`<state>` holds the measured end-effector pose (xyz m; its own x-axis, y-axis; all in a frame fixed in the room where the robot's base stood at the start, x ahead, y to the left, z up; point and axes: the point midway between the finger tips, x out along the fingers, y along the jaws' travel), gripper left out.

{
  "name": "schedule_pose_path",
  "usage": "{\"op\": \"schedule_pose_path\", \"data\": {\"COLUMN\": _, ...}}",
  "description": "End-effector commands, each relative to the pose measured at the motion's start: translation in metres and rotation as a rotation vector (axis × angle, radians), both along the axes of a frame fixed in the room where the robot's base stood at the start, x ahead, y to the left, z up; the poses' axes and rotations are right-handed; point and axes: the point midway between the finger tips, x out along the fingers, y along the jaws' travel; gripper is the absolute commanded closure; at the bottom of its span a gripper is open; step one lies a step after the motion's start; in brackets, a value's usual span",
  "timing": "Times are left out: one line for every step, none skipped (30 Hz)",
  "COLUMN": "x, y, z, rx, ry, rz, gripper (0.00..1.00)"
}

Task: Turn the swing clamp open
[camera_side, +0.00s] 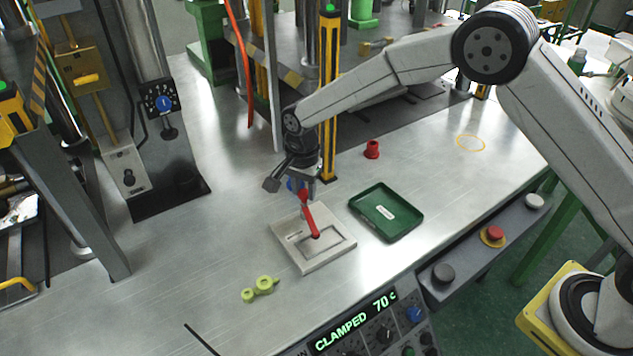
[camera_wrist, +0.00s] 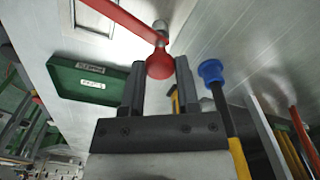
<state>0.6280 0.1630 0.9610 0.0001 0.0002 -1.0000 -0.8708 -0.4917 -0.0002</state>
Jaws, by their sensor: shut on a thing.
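The swing clamp is a red arm (camera_side: 310,217) lying over the pale square mould plate (camera_side: 340,257) on the steel table. In the wrist view the clamp's red arm (camera_wrist: 125,18) ends in a rounded red knob (camera_wrist: 159,64), with a silver post beside it. My gripper (camera_side: 303,186) is over the plate's far edge in the side view. In the wrist view my gripper (camera_wrist: 160,72) has one dark finger on each side of the red knob, shut on it. The display (camera_side: 355,321) on the front panel reads "CLAMPED 70 C". The contact at the fingertips is partly hidden in the side view.
A green tray (camera_side: 371,226) lies right of the plate. A red cup-like part (camera_side: 372,149) stands behind it. A yellow-green part (camera_side: 258,288) lies front left. A yellow-black post (camera_side: 328,110) rises close behind my gripper. Bare table lies left of the plate.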

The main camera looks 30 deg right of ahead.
Motion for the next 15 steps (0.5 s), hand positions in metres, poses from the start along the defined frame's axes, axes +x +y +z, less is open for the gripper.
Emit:
{"op": "schedule_pose_path", "data": {"x": 0.0007, "y": 0.0003, "z": 0.0008, "rx": 0.001, "ry": -0.003, "rz": -0.04, "gripper": 1.0}}
{"op": "schedule_pose_path", "data": {"x": 0.0007, "y": 0.0003, "z": 0.0008, "rx": 0.001, "ry": -0.003, "rz": -0.066, "gripper": 1.0}}
{"op": "schedule_pose_path", "data": {"x": 0.0007, "y": 0.0003, "z": 0.0008, "rx": 0.001, "ry": -0.003, "rz": -0.103, "gripper": 1.0}}
{"op": "schedule_pose_path", "data": {"x": 0.0007, "y": 0.0003, "z": 0.0008, "rx": 0.001, "ry": -0.003, "rz": -0.131, "gripper": 1.0}}
{"op": "schedule_pose_path", "data": {"x": 0.0007, "y": 0.0003, "z": 0.0008, "rx": 0.001, "ry": -0.003, "rz": -0.159, "gripper": 1.0}}
{"op": "schedule_pose_path", "data": {"x": 0.0007, "y": 0.0003, "z": 0.0008, "rx": 0.001, "ry": -0.003, "rz": -0.197, "gripper": 1.0}}
{"op": "schedule_pose_path", "data": {"x": 0.0007, "y": 0.0003, "z": 0.0007, "rx": 0.002, "ry": -0.003, "rz": -0.225, "gripper": 1.0}}
{"op": "schedule_pose_path", "data": {"x": 0.0007, "y": 0.0002, "z": 0.0007, "rx": 0.002, "ry": -0.003, "rz": -0.254, "gripper": 1.0}}
{"op": "schedule_pose_path", "data": {"x": 0.0007, "y": 0.0002, "z": 0.0007, "rx": 0.002, "ry": -0.003, "rz": -0.292, "gripper": 1.0}}
{"op": "schedule_pose_path", "data": {"x": 0.0007, "y": 0.0002, "z": 0.0007, "rx": 0.002, "ry": -0.003, "rz": -0.32, "gripper": 1.0}}
{"op": "schedule_pose_path", "data": {"x": 0.0007, "y": 0.0002, "z": 0.0007, "rx": 0.002, "ry": -0.003, "rz": -0.349, "gripper": 1.0}}
{"op": "schedule_pose_path", "data": {"x": 0.0006, "y": 0.0001, "z": 0.0007, "rx": 0.002, "ry": -0.003, "rz": -0.387, "gripper": 1.0}}
{"op": "schedule_pose_path", "data": {"x": 0.0006, "y": 0.0001, "z": 0.0007, "rx": 0.002, "ry": -0.003, "rz": -0.416, "gripper": 1.0}}
{"op": "schedule_pose_path", "data": {"x": 0.0006, "y": 0.0001, "z": 0.0006, "rx": 0.002, "ry": -0.003, "rz": -0.444, "gripper": 1.0}}
{"op": "schedule_pose_path", "data": {"x": 0.0006, "y": 0.0001, "z": 0.0006, "rx": 0.001, "ry": -0.002, "rz": -0.482, "gripper": 1.0}}
